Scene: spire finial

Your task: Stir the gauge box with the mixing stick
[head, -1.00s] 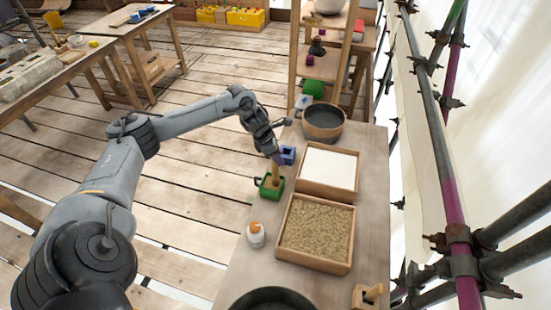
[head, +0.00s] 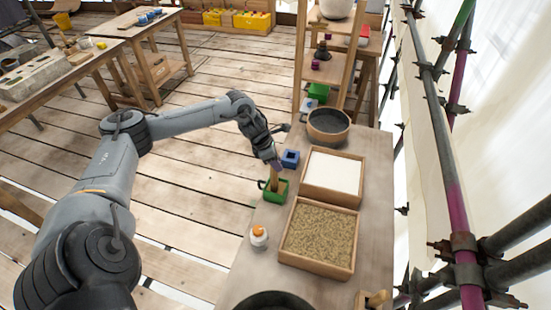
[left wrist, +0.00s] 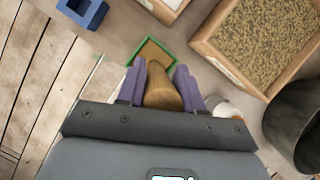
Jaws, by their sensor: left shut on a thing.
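The gauge box is a small green open box (head: 280,193) on the near left edge of the bench. In the left wrist view the green box (left wrist: 172,47) shows brown material inside. My left gripper (head: 277,166) is above the box, its purple fingers (left wrist: 158,80) shut on the mixing stick. The wooden mixing stick (head: 275,179) points down into the box; its rounded top (left wrist: 162,92) shows between the fingers. Its lower end is hidden, so I cannot tell how deep it reaches. My right gripper is out of view.
A blue box (head: 291,158) stands just behind the green one. Trays of white (head: 333,172) and tan grainy material (head: 320,238) lie to the right. A round dark-filled tub (head: 328,126) is at the far end.

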